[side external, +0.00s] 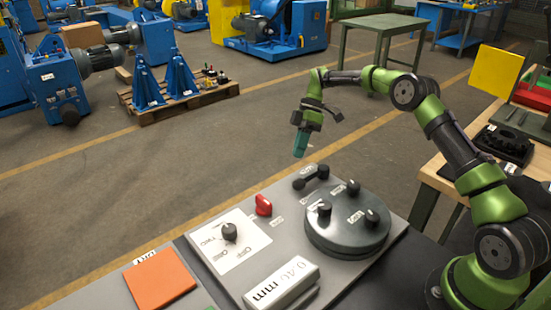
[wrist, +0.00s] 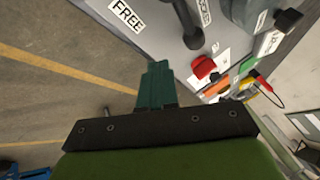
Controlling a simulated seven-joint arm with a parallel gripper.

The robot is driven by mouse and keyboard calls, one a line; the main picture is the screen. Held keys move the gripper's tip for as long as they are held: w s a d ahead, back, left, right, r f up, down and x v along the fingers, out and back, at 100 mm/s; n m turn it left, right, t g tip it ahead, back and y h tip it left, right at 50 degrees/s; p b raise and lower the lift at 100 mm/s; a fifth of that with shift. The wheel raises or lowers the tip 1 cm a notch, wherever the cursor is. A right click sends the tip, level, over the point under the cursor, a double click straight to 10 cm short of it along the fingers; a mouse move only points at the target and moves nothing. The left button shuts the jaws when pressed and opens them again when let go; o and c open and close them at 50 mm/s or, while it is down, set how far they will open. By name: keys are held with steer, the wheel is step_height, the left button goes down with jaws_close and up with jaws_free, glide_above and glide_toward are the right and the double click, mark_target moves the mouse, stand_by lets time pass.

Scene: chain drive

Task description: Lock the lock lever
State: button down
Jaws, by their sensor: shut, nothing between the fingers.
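The black lock lever (side external: 311,177) is at the far edge of the grey panel (side external: 236,191), near a round dark dial. In the wrist view the lever (wrist: 187,25) shows at the top with its rounded end toward my gripper. It lies between a FREE label (wrist: 127,14) on its left and another label (wrist: 206,12) on its right that I cannot fully read. My gripper (side external: 299,153) has teal fingers and is above the panel's far edge, close to the lever but apart from it. In the wrist view the fingers (wrist: 157,68) are together and hold nothing.
A round dial (side external: 347,228) with several black knobs is on the panel, near my gripper. A red knob (side external: 263,205), a black rotary knob (side external: 230,232) and a white 0.40 mm block (side external: 281,283) are also there. An orange square (side external: 159,279) lies to the left. The air above the panel is free.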

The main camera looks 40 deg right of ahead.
steer(key=v, duration=0.7)
steer(key=shift+s+d+r, duration=0.1)
steer(key=s+a+r+m+t+h, duration=0.1)
steer(key=s+a+r+m+t, duration=0.2)
steer(key=s, duration=0.7)
steer(key=s+a+r+m+t+h, duration=0.2)
steer(key=s+a+r+m+t, duration=0.1)
steer(key=s+m, duration=0.5)
steer(key=s+a+r+m+t+h, duration=0.1)
steer(key=s+a+r+m+t, duration=0.2)
steer(key=s, duration=0.9)
steer(key=shift+a+r+m+t, duration=0.3)
steer(key=shift+a+r+m, duration=0.75)
steer(key=shift+a+m, duration=0.6)
